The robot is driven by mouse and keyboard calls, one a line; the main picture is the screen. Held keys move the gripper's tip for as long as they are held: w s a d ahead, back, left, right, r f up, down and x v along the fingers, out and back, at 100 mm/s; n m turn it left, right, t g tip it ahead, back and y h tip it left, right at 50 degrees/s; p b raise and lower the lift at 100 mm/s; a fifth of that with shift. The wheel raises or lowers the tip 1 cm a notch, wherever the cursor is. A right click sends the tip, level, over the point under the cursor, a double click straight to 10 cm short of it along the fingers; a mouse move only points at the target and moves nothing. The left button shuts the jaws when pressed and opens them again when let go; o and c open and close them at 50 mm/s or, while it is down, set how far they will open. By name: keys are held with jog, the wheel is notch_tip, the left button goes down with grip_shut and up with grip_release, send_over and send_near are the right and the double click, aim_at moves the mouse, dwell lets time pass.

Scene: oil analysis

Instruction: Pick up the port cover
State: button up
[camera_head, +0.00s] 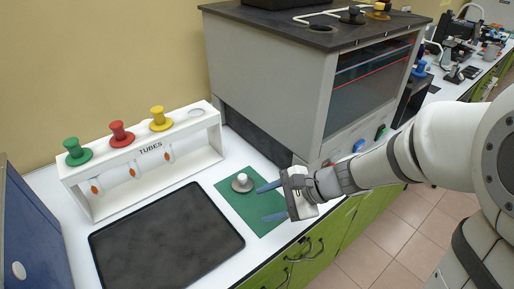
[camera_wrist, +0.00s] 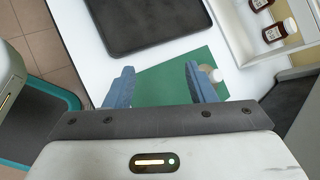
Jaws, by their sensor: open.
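The port cover appears to be the small grey disc with a pale round knob (camera_head: 242,183), standing on the green mat (camera_head: 252,217). In the wrist view the pale knob (camera_wrist: 212,72) shows just right of my right-hand finger, which hides part of it. My gripper (camera_head: 262,204) is open, its blue fingers spread and pointing left over the mat. In the wrist view my gripper (camera_wrist: 159,68) has nothing between its fingers but mat and white counter. One finger is close to the cover; I cannot tell whether they touch.
A dark tray (camera_head: 165,240) lies left of the mat. A white tube rack (camera_head: 148,190) with green, red and yellow knobbed caps stands behind it. A large grey cabinet machine (camera_head: 270,85) stands behind the mat. A blue box (camera_head: 30,235) is at far left. The counter's front edge is near.

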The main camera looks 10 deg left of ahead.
aim_at(244, 180)
jog(key=w+a+m+t, duration=0.1)
jog(key=w+m, duration=0.1)
jog(key=w+a+f+m+y, duration=0.1)
jog(key=w+a+m, duration=0.1)
jog(key=w+a+f+m+t+y, duration=0.1)
jog(key=w+m, duration=0.1)
jog(key=m, duration=0.1)
jog(key=shift+a+f+t, duration=0.25)
jog(key=shift+a+t, duration=0.05)
jog(key=w+f+m, duration=0.1)
jog(key=w+f+m+t, duration=0.1)
jog(key=m, duration=0.1)
jog(key=w+m+t, duration=0.1)
jog(key=shift+w+a+f+m+p, duration=0.3)
jog(key=shift+w+a+f, duration=0.1)
jog(key=shift+w+a+f+m+t, duration=0.15)
jog(key=shift+w+f+m+t, duration=0.25)
jog(key=shift+w, duration=0.05)
jog(key=x, duration=0.2)
jog(key=p+x, duration=0.1)
jog(key=x, duration=0.4)
jog(key=shift+w+f, duration=0.15)
jog(key=shift+w, duration=0.25)
jog(key=c, duration=1.1)
